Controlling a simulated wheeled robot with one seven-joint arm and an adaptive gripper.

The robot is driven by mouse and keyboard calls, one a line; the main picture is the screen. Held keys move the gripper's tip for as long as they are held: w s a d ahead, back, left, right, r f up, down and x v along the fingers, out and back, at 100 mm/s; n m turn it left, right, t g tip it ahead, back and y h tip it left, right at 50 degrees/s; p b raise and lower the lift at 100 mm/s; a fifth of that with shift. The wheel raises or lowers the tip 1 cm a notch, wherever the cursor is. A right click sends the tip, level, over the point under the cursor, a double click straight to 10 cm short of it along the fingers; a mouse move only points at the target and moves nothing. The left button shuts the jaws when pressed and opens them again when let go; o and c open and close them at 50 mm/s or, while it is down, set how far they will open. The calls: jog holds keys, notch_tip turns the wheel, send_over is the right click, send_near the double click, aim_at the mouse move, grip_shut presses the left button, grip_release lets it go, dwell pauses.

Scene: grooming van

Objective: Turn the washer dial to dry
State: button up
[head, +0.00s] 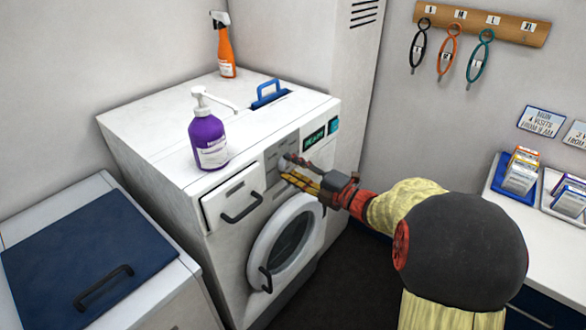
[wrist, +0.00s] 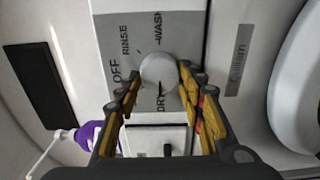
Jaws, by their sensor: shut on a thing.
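The washer (head: 145,160) is a white front-loader in the middle of the head view. Its round light-grey dial (wrist: 159,73) sits on a grey panel (wrist: 180,25) marked OFF, RINSE, WASH and DRY. In the wrist view DRY is just below the dial and WASH above it. No pointer on the dial is clear, so I cannot tell its setting. My gripper (head: 303,172) reaches the panel from the right. In the wrist view its yellow-padded fingers (wrist: 159,84) are shut on the dial, one at each side.
A purple pump bottle (head: 206,140), an orange spray bottle (head: 225,50) and a blue handle (head: 268,94) are on the washer top. The drawer handle (head: 241,207) and round door (head: 285,240) project near my gripper. A blue-lidded unit (head: 75,240) stands left.

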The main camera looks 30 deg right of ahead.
jog(key=o, duration=1.1)
jog(key=shift+o, duration=0.2)
jog(key=v, duration=1.2)
